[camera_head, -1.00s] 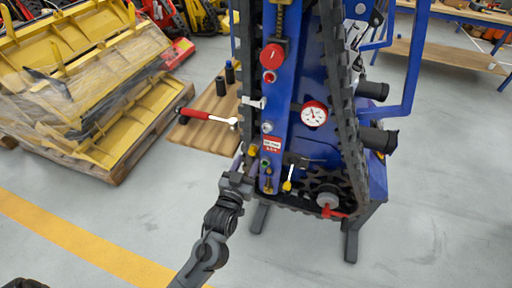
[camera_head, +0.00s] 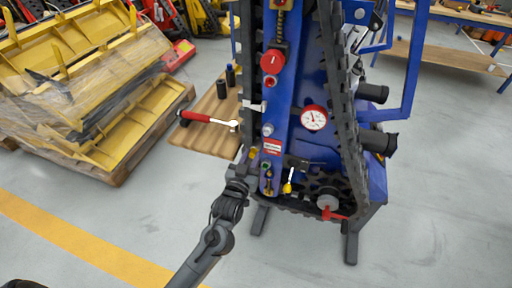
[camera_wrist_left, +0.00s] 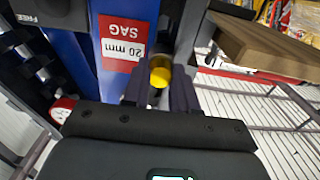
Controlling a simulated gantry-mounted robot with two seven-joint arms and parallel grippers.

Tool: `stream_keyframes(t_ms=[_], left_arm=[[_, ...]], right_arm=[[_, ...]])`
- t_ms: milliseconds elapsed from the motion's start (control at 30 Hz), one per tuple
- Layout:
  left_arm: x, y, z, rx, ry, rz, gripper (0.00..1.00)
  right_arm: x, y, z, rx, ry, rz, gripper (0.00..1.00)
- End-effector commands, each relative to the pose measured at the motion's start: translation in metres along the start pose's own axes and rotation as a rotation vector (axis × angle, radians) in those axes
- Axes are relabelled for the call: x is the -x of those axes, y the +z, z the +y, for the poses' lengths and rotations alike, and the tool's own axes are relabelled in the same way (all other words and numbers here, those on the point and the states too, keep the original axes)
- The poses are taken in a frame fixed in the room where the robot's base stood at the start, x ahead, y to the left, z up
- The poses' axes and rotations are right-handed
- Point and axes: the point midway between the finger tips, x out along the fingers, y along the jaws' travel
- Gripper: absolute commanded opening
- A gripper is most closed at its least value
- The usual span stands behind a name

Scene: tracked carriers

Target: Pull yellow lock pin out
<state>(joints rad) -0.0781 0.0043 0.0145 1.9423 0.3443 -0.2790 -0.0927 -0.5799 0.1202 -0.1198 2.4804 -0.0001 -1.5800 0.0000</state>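The yellow lock pin (camera_head: 253,153) sits on the left side of the blue track carrier frame (camera_head: 290,130). In the left wrist view its round yellow end (camera_wrist_left: 160,77) lies between the two dark fingers of my left gripper (camera_wrist_left: 159,88). One finger is close on each side of it; I cannot tell whether they touch it. In the head view the left gripper (camera_head: 241,168) is at the frame's lower left, just below the pin, and partly hides that area. My right gripper is not in view.
A red and white "20 mm SAG" label (camera_wrist_left: 124,42) is beside the pin. A yellow-tipped lever (camera_head: 288,186), a pressure gauge (camera_head: 314,118) and a red knob (camera_head: 272,61) are on the carrier. A wooden board (camera_head: 208,128) with a red-handled tool (camera_head: 208,119) stands left.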

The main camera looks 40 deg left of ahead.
Motion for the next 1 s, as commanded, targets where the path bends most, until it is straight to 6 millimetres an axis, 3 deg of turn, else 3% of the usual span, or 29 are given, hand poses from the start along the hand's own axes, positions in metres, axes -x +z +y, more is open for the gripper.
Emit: stream_keyframes(t_ms=[33,167,1000], left_arm=[[0.000,0.000,0.000,0.000,0.000,0.000,0.19],[0.000,0.000,0.000,0.000,0.000,0.000,0.00],[0.022,-0.001,0.000,0.000,0.000,0.001,0.00]], right_arm=[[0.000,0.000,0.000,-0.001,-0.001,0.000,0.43],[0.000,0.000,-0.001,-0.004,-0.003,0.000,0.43],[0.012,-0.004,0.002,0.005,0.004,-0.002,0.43]])
